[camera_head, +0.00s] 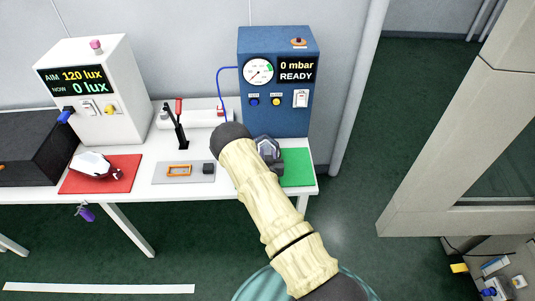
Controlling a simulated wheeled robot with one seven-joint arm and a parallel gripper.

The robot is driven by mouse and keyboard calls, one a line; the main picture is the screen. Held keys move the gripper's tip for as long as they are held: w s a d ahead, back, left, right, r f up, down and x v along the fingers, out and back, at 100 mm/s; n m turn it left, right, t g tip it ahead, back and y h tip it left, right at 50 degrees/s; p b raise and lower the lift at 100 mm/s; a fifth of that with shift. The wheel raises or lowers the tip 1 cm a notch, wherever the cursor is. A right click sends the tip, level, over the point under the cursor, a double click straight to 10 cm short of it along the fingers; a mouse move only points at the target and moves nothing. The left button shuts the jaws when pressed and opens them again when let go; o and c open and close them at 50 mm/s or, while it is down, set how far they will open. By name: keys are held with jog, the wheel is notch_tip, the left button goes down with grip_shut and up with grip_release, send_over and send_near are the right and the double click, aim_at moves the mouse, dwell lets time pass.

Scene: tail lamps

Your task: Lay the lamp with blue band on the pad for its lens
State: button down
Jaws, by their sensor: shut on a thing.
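My pale ribbed arm reaches from the bottom over the right end of the white table and hides much of its own far end. A dark grey-blue shape beside it, at the left edge of the green pad (297,168), looks like my gripper (268,149). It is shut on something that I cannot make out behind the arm. A lamp with a whitish body (91,164) lies on the red pad (125,180) at the left. I can make out no blue band on it. Any band on the held thing is hidden.
A grey plate (160,179) with an orange frame (179,170) and a small black block (208,168) lies mid-table. Behind stand a white lux meter box (125,95), a black lever (175,126) and a blue vacuum box (278,115) reading 0 mbar, READY. A dark case (40,145) is far left.

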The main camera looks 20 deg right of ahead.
jog(key=shift+f, duration=0.1)
jog(key=c, duration=1)
grip_release()
jog(key=shift+f, duration=0.15)
jog(key=shift+c, duration=0.2)
jog(key=shift+s, duration=0.1)
jog(key=b+v, duration=0.3)
jog(key=v, duration=0.9)
jog(key=shift+a, duration=0.1)
